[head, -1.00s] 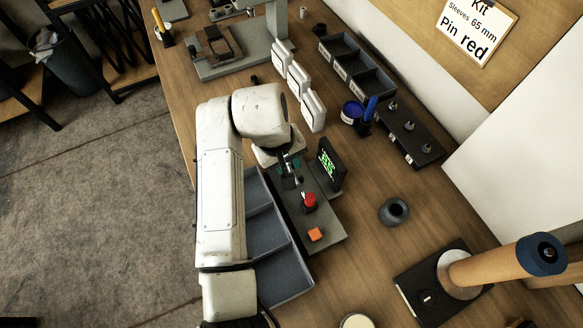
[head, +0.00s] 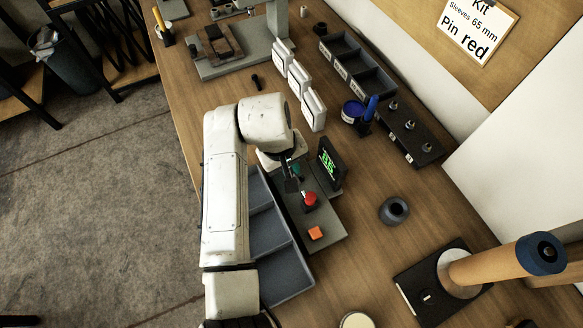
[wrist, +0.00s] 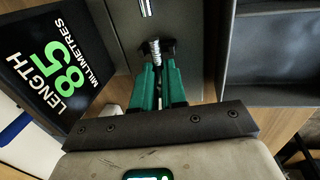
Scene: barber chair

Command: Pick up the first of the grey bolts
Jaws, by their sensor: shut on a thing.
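My gripper (wrist: 157,72) is shut, its green fingers closed on a grey threaded bolt (wrist: 155,48). The bolt's shaft stands out past the fingertips, with a dark piece beside it; whether it touches the plate below cannot be told. In the head view my gripper (head: 291,180) is over the grey gauge plate (head: 328,238), left of the display (head: 330,163). The bolt is too small to make out there. The display also shows in the wrist view (wrist: 55,62) and reads LENGTH 85 MILLIMETRES.
A blue-grey divided tray (head: 283,262) lies under my arm. A red knob (head: 310,198) and orange block (head: 316,233) are on the plate. A black rack (head: 410,140) holds grey pegs at the back right. A dark ring (head: 394,210) stands on clear table.

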